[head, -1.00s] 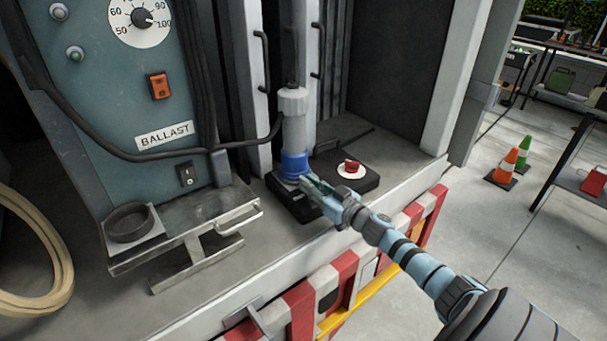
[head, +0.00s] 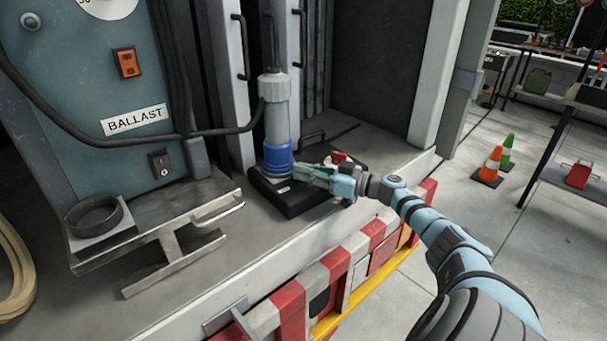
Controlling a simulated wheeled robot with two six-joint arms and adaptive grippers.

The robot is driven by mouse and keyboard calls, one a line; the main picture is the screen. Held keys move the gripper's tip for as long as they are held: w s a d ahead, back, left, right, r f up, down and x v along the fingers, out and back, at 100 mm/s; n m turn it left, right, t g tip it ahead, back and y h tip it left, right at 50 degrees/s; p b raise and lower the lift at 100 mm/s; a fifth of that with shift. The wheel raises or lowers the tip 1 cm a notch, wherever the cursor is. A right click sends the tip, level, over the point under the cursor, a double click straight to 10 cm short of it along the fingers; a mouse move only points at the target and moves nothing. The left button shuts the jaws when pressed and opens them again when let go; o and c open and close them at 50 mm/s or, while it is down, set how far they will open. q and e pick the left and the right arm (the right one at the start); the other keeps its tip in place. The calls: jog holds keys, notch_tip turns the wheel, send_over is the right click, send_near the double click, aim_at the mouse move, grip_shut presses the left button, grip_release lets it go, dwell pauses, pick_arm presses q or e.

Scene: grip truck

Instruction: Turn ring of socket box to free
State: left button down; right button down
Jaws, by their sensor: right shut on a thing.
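The socket box (head: 292,207) is a low black box on the grey truck bed. A grey plug (head: 276,115) stands upright on its left part, with a blue ring (head: 278,158) around its lower end. A cable runs from the plug to the left. My right gripper (head: 300,174) reaches in from the right at the ring's height and is shut on the blue ring's right side; its fingertips are small and partly unclear. A red knob (head: 339,157) on the box is partly hidden behind my right gripper. My left gripper is out of view.
A teal panel labelled BALLAST (head: 136,120) stands at the left. A metal bracket (head: 170,240) and a round black cup (head: 94,216) lie in front of it. Upright posts and black handles stand behind the plug. The red and white striped bed edge (head: 337,265) lies below my right arm.

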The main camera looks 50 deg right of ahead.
jog(key=shift+f, duration=0.1)
jog(key=c, duration=1.6)
grip_release()
jog(key=shift+s+d, duration=0.1)
jog(key=shift+s, duration=0.05)
jog(key=v, duration=1.1)
jog(key=shift+s+d, duration=0.15)
jog(key=shift+s, duration=0.2)
